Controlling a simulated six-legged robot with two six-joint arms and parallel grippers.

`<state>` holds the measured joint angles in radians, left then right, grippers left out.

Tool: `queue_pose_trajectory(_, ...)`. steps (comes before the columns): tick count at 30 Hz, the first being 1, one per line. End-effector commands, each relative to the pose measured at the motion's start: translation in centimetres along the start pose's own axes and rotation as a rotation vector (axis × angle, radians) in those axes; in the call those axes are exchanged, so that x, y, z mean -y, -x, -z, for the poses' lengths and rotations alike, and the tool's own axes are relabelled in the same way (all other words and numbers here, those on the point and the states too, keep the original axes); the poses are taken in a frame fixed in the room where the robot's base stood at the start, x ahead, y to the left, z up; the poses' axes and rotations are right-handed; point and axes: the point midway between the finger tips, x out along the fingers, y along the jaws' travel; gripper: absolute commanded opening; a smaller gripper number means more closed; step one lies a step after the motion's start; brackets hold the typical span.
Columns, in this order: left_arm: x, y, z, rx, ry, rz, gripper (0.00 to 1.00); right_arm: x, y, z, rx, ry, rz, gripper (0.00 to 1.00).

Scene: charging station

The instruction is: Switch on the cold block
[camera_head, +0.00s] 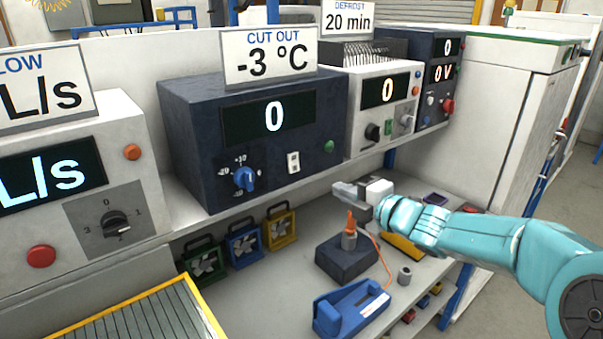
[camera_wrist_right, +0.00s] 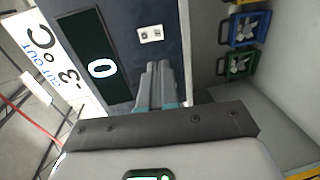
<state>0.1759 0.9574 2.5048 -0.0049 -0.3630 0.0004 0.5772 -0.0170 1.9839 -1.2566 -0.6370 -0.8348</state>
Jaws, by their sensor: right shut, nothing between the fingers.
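The dark blue block (camera_head: 190,130) under the "CUT OUT -3 °C" sign (camera_head: 268,56) stands on the shelf; I take it for the cold block. Its display (camera_head: 300,110) is lit and reads 0. Its front has a blue knob (camera_head: 244,179) with a scale, a small white rocker switch (camera_head: 293,162) and a green button (camera_head: 328,147). My right gripper (camera_head: 340,188) is shut and empty, right of the switch and lower in the head view, apart from it. In the right wrist view the fingertips (camera_wrist_right: 158,66) point toward the block's front, below the switch (camera_wrist_right: 150,33). My left gripper is not in view.
A white unit (camera_head: 361,70) with a display stands right of the block, a flow unit (camera_head: 130,105) left. Below are a dark base with an orange-tipped piece (camera_head: 345,255), a blue tool (camera_head: 350,306) and several small fans (camera_head: 243,245).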

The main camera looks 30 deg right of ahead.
Motion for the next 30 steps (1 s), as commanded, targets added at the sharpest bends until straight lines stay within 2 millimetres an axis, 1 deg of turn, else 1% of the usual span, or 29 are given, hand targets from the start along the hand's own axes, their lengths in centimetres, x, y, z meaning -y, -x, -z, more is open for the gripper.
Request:
queue_pose_trajectory(5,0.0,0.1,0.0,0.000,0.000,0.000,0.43,0.0,-0.5,0.1,-0.001,-0.002,0.000,0.00)
queue_pose_trajectory(8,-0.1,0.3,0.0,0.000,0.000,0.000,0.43,-0.1,-1.6,0.2,-0.003,-0.001,0.001,0.00)
queue_pose_trajectory(21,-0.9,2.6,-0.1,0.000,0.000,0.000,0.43,-0.2,-10.8,0.3,-0.003,-0.002,0.002,0.00)
queue_pose_trajectory(25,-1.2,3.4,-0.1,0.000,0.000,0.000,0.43,-0.3,-12.7,0.3,-0.003,-0.001,0.001,0.00)
queue_pose_trajectory(30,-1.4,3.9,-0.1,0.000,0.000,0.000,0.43,-0.1,-14.1,0.2,-0.001,-0.001,0.001,0.00)
